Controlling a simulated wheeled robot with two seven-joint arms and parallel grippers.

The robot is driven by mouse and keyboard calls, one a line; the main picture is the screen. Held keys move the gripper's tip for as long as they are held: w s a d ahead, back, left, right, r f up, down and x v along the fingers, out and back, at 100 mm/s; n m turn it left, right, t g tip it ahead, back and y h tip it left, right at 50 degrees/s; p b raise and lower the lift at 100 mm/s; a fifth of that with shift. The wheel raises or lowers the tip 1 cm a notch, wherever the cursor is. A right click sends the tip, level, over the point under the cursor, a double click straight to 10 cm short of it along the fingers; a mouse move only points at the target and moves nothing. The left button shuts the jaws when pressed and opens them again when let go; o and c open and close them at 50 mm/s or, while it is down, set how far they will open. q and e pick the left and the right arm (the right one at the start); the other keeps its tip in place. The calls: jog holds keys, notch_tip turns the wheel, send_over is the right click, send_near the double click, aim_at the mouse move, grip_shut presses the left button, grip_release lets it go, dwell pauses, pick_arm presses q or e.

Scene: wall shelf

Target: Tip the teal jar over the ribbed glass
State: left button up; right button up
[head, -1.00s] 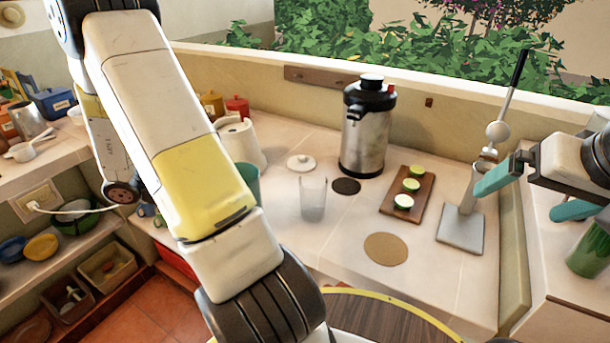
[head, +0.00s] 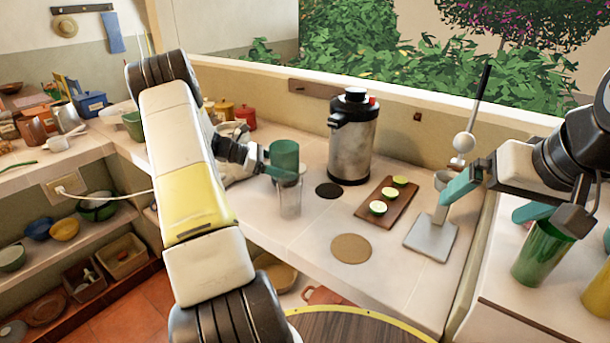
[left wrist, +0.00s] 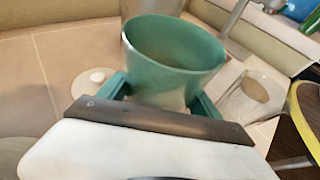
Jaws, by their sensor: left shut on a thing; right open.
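The teal jar (head: 285,158) is held in the air, roughly upright, above the counter. My left gripper (head: 266,164) is shut on it from the left side. In the left wrist view the open-topped jar (left wrist: 172,82) sits between the teal fingers; its contents cannot be made out. The clear ribbed glass (head: 290,202) stands on the counter, its upper part overlapped by the jar in the head view. The left wrist view shows the glass (left wrist: 250,98) just right of the jar. My right gripper (head: 497,198) is open at the right, with no object between its fingers.
A steel urn (head: 353,138) stands behind the glass. A wooden board with sliced limes (head: 390,203), a cork mat (head: 351,249) and a lever press (head: 432,237) lie to the right. A green cup (head: 541,254) stands near my right gripper. A white lid (left wrist: 80,90) lies left of the jar.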

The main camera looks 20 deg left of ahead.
aim_at(278, 158)
pick_arm(q)
jog(key=shift+d+r, duration=0.15)
dwell(0.3)
jog(key=shift+s+d+r+m+t+y, duration=0.15)
jog(key=shift+s+r+m+t, duration=0.15)
jog(key=shift+r+m+t, duration=0.3)
jog(key=shift+s+d+r+m+t+y, duration=0.15)
jog(key=shift+s+r+m+t, duration=0.2)
jog(key=shift+m, duration=0.35)
jog(key=shift+s+d+r+m+t, duration=0.2)
jog(key=shift+s+r+m+t, duration=0.2)
jog(key=shift+r+m, duration=0.25)
jog(key=shift+s+d+r+m+t, duration=0.15)
jog(key=shift+s+r+m+t, duration=0.15)
jog(key=shift+r+m+t, duration=0.3)
jog(key=shift+f, duration=0.1)
jog(key=shift+r+m+t+p, duration=0.6)
jog(key=shift+r+m+t, duration=0.35)
jog(key=shift+r+m, duration=0.95)
jog(key=shift+s+r+m+t+p, duration=0.1)
jog(key=shift+r+m+t+p, duration=0.25)
jog(key=shift+r+m, duration=0.3)
dwell(1.1)
jog(key=shift+s+d+r+m, duration=0.2)
jog(key=shift+s+r+m, duration=0.1)
jog(key=shift+m, duration=0.2)
dwell(0.7)
